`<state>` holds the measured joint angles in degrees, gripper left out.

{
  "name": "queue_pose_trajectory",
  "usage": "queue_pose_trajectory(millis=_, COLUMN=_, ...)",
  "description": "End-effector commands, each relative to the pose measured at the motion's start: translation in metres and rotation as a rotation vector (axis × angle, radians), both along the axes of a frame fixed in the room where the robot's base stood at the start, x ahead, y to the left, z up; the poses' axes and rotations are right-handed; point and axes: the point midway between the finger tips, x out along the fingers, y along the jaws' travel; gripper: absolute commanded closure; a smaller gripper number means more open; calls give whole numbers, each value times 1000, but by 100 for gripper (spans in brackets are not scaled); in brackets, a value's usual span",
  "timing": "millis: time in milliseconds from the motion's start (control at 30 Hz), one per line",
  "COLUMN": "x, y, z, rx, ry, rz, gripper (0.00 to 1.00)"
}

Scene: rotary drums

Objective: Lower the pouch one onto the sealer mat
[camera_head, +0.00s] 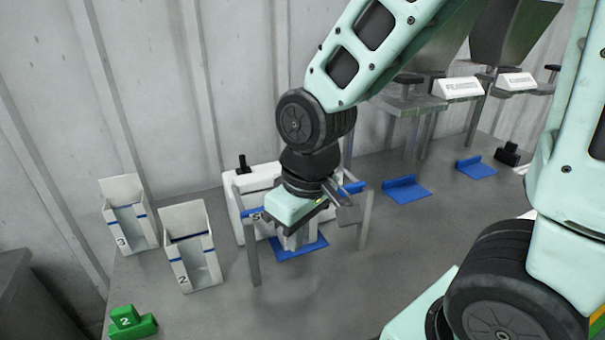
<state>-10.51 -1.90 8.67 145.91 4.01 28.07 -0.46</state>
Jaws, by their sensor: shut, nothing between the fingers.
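The sealer mat seems to be the blue mat (302,249) on the bench, under a grey frame marked S. My gripper (296,226) is inside this frame, directly above the mat, pointing down. It is shut and empty; its fingers are mostly hidden by my mint-coloured hand. A pale grey shape (298,240) shows below the hand, over the mat. I cannot tell whether it is the pouch or part of my fingers, nor whether it touches the mat. No other pouch can be made out.
Open white bins marked 3 (130,240) and 2 (190,275) stand left of the frame. A green block (132,325) marked 2 lies front left. Blue mats (406,190) (476,168) lie to the right under hoppers. The frame's posts stand close around my gripper.

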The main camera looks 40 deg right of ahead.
Motion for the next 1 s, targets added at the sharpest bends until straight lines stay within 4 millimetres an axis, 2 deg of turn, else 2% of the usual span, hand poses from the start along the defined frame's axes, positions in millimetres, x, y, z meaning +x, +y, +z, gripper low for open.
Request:
queue_pose_trajectory(millis=33, x=9, y=-12, z=31, rx=2, ry=-3, rz=-45, gripper=100)
queue_pose_trajectory(millis=100, x=20, y=-27, z=49, rx=6, ry=-8, rz=-104, gripper=100)
queue_pose_trajectory(millis=233, x=43, y=-55, z=74, rx=11, ry=-6, rz=-213, gripper=100)
queue_pose_trajectory(millis=367, x=72, y=-86, z=88, rx=12, ry=25, rz=-338, gripper=100)
queue_pose_trajectory(millis=500, x=105, y=-106, z=68, rx=1, ry=79, rz=-434, gripper=100)
queue_pose_trajectory(millis=700, x=142, y=-116, z=36, rx=-25, ry=127, rz=-502, gripper=100)
queue_pose_trajectory(millis=833, x=155, y=-119, z=26, rx=-38, ry=136, rz=-518, gripper=100)
queue_pose_trajectory(millis=1000, x=159, y=-120, z=16, rx=-41, ry=141, rz=-524, gripper=100)
